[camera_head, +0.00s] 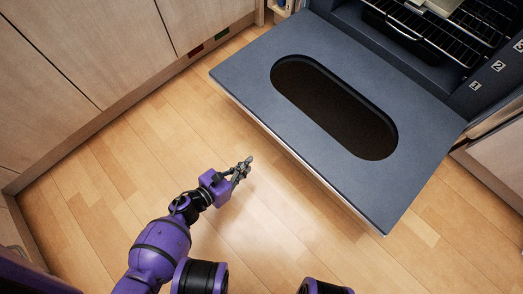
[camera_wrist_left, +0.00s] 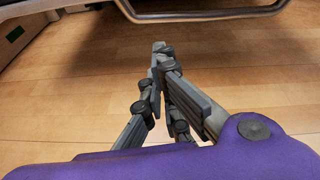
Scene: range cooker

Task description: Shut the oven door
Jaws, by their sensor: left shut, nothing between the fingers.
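The oven door (camera_head: 240,75) is dark blue-grey with a long dark oval window. It hangs open, folded down and out from the oven (camera_head: 440,45) at the upper right in the head view. In the left wrist view a metal bar (camera_wrist_left: 205,14), likely the door's handle, crosses the top. My left gripper (camera_head: 247,162) is shut and empty, in front of the door's near edge and apart from it. It also shows in the left wrist view (camera_wrist_left: 160,50), pointing toward the bar. My right gripper is not in view.
Wire racks (camera_head: 440,40) sit inside the oven, with a pale object (camera_head: 435,6) on them. Wooden cabinets (camera_head: 80,60) stand along the left. The wooden floor (camera_head: 130,150) between the cabinets and the door is clear. More cabinet fronts (camera_head: 500,160) show at the right edge.

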